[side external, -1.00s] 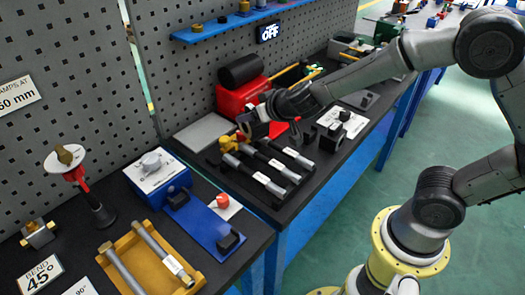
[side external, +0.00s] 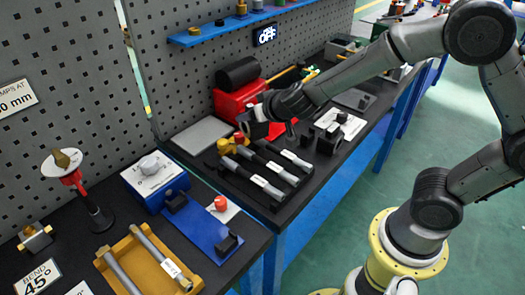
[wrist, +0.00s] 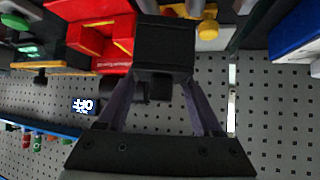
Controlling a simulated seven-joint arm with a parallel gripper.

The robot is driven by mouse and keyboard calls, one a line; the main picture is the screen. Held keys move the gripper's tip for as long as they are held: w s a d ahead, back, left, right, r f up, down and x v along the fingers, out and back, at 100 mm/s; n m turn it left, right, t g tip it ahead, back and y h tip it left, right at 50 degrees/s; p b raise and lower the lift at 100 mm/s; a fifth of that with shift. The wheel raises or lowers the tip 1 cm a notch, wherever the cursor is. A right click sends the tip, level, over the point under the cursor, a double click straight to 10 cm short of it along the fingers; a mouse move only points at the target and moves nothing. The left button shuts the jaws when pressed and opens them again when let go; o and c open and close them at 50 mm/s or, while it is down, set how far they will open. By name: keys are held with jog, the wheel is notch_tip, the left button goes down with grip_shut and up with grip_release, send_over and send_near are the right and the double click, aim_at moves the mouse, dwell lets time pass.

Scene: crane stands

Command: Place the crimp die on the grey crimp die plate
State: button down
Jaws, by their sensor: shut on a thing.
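My gripper (wrist: 165,78) is shut on a black block, which I take as the crimp die (wrist: 165,42); it shows between the two fingers in the wrist view. In the side external view my gripper (side external: 252,113) hangs over the bench near the yellow fitting and the red box, and the block there is hard to separate from the dark fingers. A light grey flat plate (side external: 202,135) lies left of the red box, left of my gripper, with nothing on it. A darker grey plate (side external: 356,98) lies farther right; I cannot tell which is the crimp die plate.
The red box (side external: 238,101) with a black roll stands behind my gripper. A black rack with several grey rods (side external: 265,162) lies below it. Black blocks (side external: 330,139) stand to the right. The pegboard (wrist: 270,110) rises close behind. A blue shelf (side external: 225,27) is above.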

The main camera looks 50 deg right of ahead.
jog(key=shift+r, duration=0.1)
jog(key=a+n+y, duration=0.4)
jog(key=a, duration=0.1)
jog(key=s+d+r, duration=0.1)
jog(key=s+d, duration=0.3)
jog(key=d, duration=0.7)
jog(key=s+d+r, duration=0.2)
jog(key=s+d, duration=0.1)
jog(key=d, duration=0.7)
jog(key=s+d+r, duration=0.1)
jog(key=s+d, duration=0.3)
jog(key=d, duration=0.7)
jog(key=shift+m+h, duration=0.3)
jog(key=shift+h, duration=0.2)
jog(key=w+d+f, duration=0.2)
jog(key=w+f, duration=0.1)
jog(key=w+d+f, duration=0.3)
jog(key=w, duration=0.1)
jog(key=w+d+f, duration=0.3)
jog(key=shift+w+d+f, duration=0.25)
jog(key=shift+w+f, duration=0.05)
jog(key=shift+w, duration=0.05)
jog(key=shift+w+d+f, duration=0.1)
jog(key=shift+f, duration=1.4)
